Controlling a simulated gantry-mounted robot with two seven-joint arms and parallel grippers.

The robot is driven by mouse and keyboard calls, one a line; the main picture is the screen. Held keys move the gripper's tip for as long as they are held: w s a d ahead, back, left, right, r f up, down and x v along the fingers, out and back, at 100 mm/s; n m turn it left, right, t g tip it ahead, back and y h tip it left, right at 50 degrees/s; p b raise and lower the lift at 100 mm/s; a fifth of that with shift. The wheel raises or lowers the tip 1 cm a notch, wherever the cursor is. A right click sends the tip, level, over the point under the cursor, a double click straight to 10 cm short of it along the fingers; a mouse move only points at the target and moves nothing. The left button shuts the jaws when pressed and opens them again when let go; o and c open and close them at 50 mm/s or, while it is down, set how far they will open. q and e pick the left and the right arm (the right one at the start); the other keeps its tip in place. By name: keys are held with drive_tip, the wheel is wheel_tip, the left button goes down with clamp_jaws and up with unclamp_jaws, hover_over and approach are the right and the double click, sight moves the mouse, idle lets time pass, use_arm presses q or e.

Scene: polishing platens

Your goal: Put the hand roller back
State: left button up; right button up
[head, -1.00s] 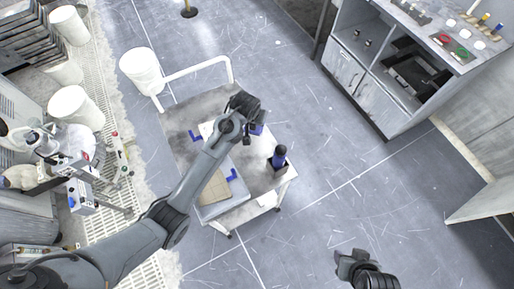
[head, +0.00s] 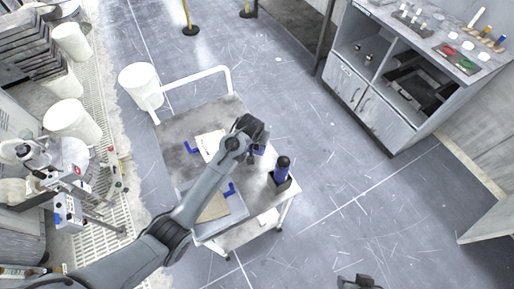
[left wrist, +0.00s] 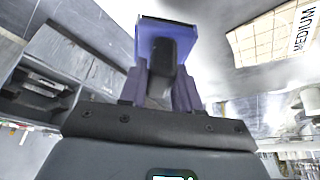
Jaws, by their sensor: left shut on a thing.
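My left gripper (head: 256,143) is over the cart, left of and behind the blue-and-black bottle-like item. It is shut on a blue piece with a dark middle, probably the hand roller (head: 260,151). In the left wrist view the blue piece (left wrist: 148,32) stands upright between my purple fingers (left wrist: 160,85). Its far side is hidden. My right gripper (head: 357,283) shows only in part at the bottom edge, and its jaws cannot be made out.
The grey cart (head: 177,129) carries a tray (head: 239,211), blue corner pieces and the blue-and-black bottle-like item (head: 282,168) at its right corner. White buckets (head: 140,85) stand at left. A cabinet (head: 372,114) stands at the upper right. Open floor lies between cart and cabinet.

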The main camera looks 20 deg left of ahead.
sight(257, 148)
use_arm(q)
drive_tip(key=shift+f, duration=2.4)
drive_tip(key=shift+f, duration=0.1)
drive_tip(key=shift+w+f+b, duration=0.1)
drive_tip(key=shift+f+b, duration=0.2)
drive_tip(key=shift+f, duration=0.3)
clamp_jaws()
drive_tip(key=o, duration=0.6)
unclamp_jaws()
drive_tip(key=shift+f, duration=0.15)
drive_tip(key=o, duration=0.4)
drive_tip(key=shift+s, duration=0.25)
drive_tip(key=shift+w, duration=0.1)
drive_tip(key=shift+r, duration=0.25)
